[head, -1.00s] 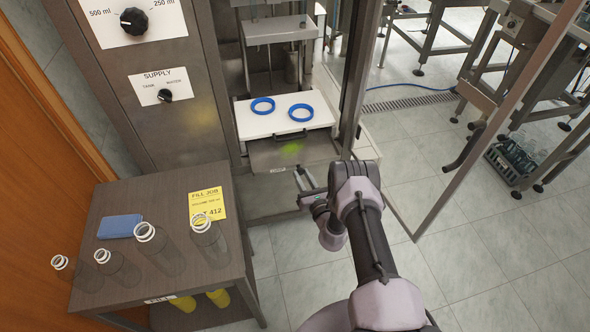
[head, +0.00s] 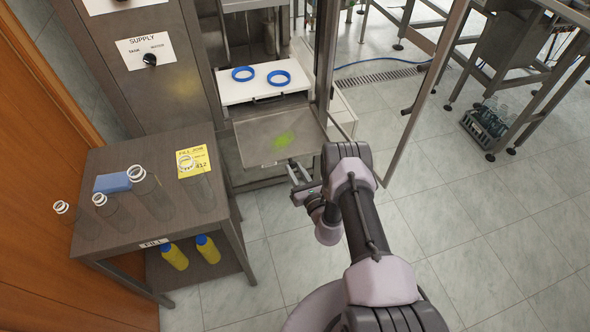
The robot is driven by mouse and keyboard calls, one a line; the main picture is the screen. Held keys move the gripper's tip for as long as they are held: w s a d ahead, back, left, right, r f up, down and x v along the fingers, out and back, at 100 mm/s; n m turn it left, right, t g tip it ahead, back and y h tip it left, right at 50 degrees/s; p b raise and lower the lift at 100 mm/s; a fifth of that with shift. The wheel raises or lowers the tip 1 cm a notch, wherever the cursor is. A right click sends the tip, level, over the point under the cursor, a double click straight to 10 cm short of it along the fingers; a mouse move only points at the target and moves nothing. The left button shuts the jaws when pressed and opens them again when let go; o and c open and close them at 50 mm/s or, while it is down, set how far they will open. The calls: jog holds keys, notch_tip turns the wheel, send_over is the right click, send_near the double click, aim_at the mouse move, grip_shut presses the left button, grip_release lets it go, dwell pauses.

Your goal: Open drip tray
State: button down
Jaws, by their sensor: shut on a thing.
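The drip tray (head: 262,140) is a shallow grey metal tray with a yellow-green puddle, below the white shelf of the filling machine. It is slid out toward me, with much of its floor showing. My gripper (head: 296,172) is at the tray's front edge, right of its middle. It is shut on the tray's front; the exact grip point is small and partly hidden by my wrist.
Two blue rings (head: 279,77) lie on the white shelf (head: 235,94) above the tray. A side table (head: 115,167) with several clear bottles and a blue sponge (head: 112,183) stands left. A framed door (head: 418,95) stands open at right. Floor is clear around my arm.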

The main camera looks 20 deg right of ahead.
jog(key=c, duration=1.4)
grip_release()
jog(key=shift+a, duration=0.1)
jog(key=shift+c, duration=0.2)
jog(key=s+d+p, duration=0.2)
jog(key=s+p, duration=0.4)
jog(key=s, duration=1.1)
jog(key=shift+d+p, duration=0.25)
jog(key=shift+p, duration=0.05)
